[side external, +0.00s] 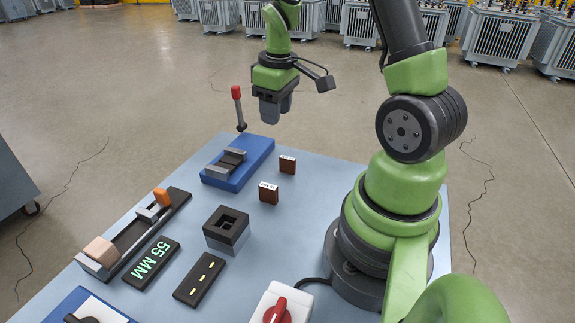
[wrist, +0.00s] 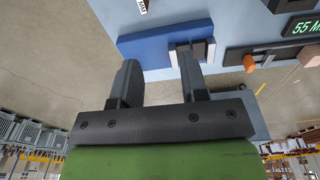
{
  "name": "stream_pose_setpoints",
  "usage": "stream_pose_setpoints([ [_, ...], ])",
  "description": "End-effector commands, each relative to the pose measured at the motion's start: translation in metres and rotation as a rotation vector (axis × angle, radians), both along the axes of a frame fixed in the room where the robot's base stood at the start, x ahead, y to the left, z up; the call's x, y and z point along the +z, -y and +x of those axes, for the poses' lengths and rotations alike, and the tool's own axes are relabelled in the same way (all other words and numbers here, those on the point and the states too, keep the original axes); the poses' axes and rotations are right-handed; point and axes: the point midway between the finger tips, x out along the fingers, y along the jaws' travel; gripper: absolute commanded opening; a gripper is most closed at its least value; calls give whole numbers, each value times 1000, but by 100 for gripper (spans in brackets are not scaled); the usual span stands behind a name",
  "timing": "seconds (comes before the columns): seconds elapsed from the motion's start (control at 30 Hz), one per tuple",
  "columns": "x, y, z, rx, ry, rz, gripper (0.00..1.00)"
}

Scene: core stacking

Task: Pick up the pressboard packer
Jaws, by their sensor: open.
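Two small brown blocks with white labels on top stand on the light blue table, and either may be the pressboard packer; the labels are too small to read. The far brown block (side external: 287,165) is beside the blue base; the near brown block (side external: 268,193) is in front of it. A labelled brown block (wrist: 142,5) shows at the top edge of the wrist view, partly cut off. My gripper (side external: 276,110) is open and empty, above the table's far end. In the wrist view my gripper's fingers (wrist: 160,72) are apart with nothing between them.
A blue base (side external: 255,158) holds grey jaws with dark pieces. A red-knobbed lever (side external: 237,95) rises behind it. A dark square block with an opening (side external: 226,232), a 55 MM display (side external: 151,263) and a long clamp rail (side external: 135,235) stand nearer. A red knob (side external: 277,311) is in front.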

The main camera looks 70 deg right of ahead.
Motion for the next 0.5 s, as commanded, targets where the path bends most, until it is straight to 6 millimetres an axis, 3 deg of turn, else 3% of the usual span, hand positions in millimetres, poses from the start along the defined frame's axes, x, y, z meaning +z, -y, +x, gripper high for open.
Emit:
stream_pose_setpoints([
  [0.1,-29,17,-6,33,-56,18,40],
  [0.2,-41,23,-9,52,-76,26,40],
  [0.5,-83,24,-10,60,-85,30,40],
])
